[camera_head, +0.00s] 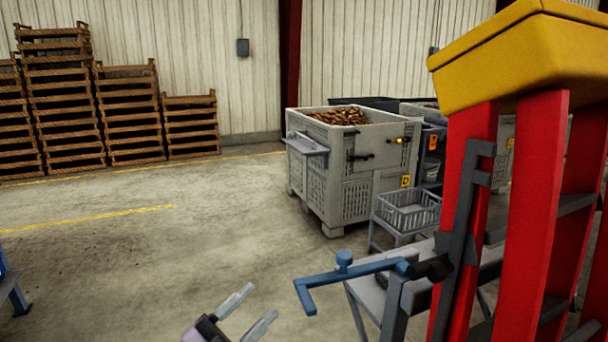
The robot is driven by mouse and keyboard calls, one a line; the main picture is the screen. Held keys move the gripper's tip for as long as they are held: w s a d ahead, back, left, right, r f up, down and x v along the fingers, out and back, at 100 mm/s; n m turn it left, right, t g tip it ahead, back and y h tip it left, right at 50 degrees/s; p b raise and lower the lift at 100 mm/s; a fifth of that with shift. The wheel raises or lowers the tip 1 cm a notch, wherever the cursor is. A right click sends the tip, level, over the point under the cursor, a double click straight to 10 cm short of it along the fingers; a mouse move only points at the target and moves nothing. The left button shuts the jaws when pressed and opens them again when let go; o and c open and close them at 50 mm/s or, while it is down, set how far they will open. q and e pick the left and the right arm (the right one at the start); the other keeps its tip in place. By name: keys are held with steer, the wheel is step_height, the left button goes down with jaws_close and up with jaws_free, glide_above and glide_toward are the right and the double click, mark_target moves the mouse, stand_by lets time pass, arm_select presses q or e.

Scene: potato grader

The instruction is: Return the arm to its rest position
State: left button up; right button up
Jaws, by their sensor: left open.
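My left gripper (247,314) shows at the bottom of the head view, left of the middle. Its two pale fingers are spread apart, with nothing visible between them. It is over bare concrete floor, to the left of a blue bent handle (330,280). The rest of the left arm is cut off by the bottom edge. My right gripper is not in view.
A red frame (537,210) with a yellow hopper (520,58) fills the right side. A grey bin (345,172) of potatoes (340,116) stands behind, near a grey basket (408,212). Wooden crates (68,95) are stacked far left.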

arm_select(q)
steer(key=s+a+f+n+t+y+p, duration=0.1)
steer(key=s+a+f+n+y, duration=0.25)
steer(key=f+n+y, duration=0.2)
steer(key=s+a+f+n+y, duration=0.3)
steer(key=a+f+n+y, duration=0.15)
steer(key=f+n, duration=0.2)
steer(key=s+a+f+n+g+y, duration=0.2)
steer(key=s+f+g, duration=0.1)
steer(key=s+f, duration=0.3)
steer(key=s+a+f+n+g+y+p, duration=0.1)
steer(key=s+f+n+g+y, duration=0.1)
steer(key=s+f, duration=0.4)
steer(key=s+n+g, duration=0.1)
steer(key=s, duration=0.2)
steer(key=shift+a+f, duration=0.3)
steer(key=shift+a, duration=0.05)
